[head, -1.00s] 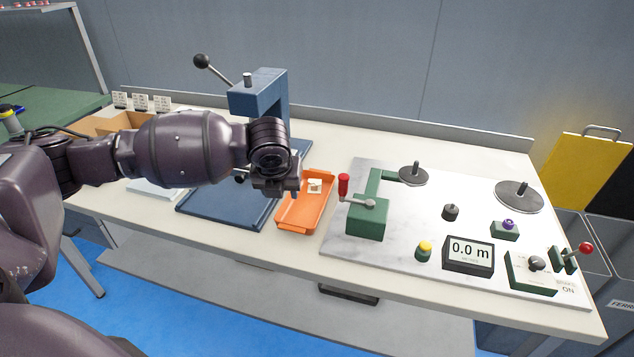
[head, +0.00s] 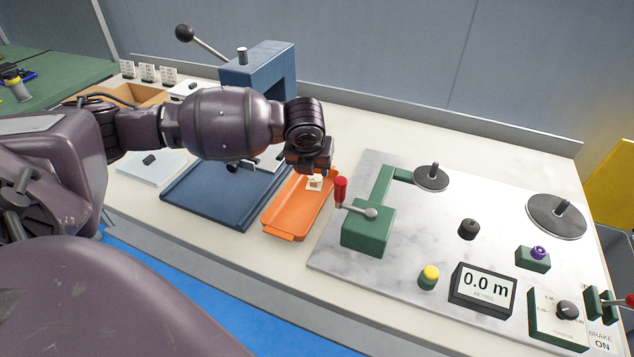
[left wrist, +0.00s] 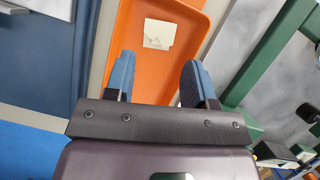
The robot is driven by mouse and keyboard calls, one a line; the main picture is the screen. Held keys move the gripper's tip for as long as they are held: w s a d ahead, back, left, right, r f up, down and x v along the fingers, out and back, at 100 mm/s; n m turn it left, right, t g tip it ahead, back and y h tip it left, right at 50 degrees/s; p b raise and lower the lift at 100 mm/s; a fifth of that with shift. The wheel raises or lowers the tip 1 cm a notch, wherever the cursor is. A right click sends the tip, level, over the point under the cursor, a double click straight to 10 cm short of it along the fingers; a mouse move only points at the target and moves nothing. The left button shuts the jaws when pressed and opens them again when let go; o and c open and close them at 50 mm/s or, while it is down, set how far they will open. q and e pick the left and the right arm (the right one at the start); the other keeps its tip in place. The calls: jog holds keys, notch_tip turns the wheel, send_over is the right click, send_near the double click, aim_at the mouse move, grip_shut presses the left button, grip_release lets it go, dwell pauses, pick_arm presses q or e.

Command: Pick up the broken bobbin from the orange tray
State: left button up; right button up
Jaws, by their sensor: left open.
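The orange tray (head: 287,217) lies on the bench between the blue mat and the marble board. A small cream piece, apparently the broken bobbin (head: 314,183), lies inside it toward the far end. In the left wrist view the bobbin (left wrist: 159,34) is a pale square with an uneven corner, on the tray floor (left wrist: 140,75). My left gripper (left wrist: 157,78) is open and empty, its two blue-padded fingers spread over the tray, with the bobbin ahead of and between them, apart from both. In the head view my left gripper (head: 312,172) hangs over the tray's far part. My right gripper is not in view.
Right of the tray stands a green bracket (head: 368,228) with a red-handled crank (head: 340,189) close by. A blue press (head: 262,75) stands behind my arm. A blue mat (head: 205,205) lies left of the tray. A 0.0 m display (head: 482,290) sits further right.

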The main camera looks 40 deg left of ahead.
aim_at(315, 177)
pick_arm(q)
jog(key=shift+w+a+f, duration=0.1)
jog(key=shift+w+f, duration=0.15)
jog(key=shift+f, duration=0.45)
jog(key=b+x, duration=0.1)
jog(key=x, duration=0.4)
jog(key=shift+a+r+b, duration=0.1)
jog(key=shift+a+b, duration=0.05)
jog(key=shift+b, duration=0.25)
jog(key=shift+w, duration=0.15)
jog(key=c, duration=0.6)
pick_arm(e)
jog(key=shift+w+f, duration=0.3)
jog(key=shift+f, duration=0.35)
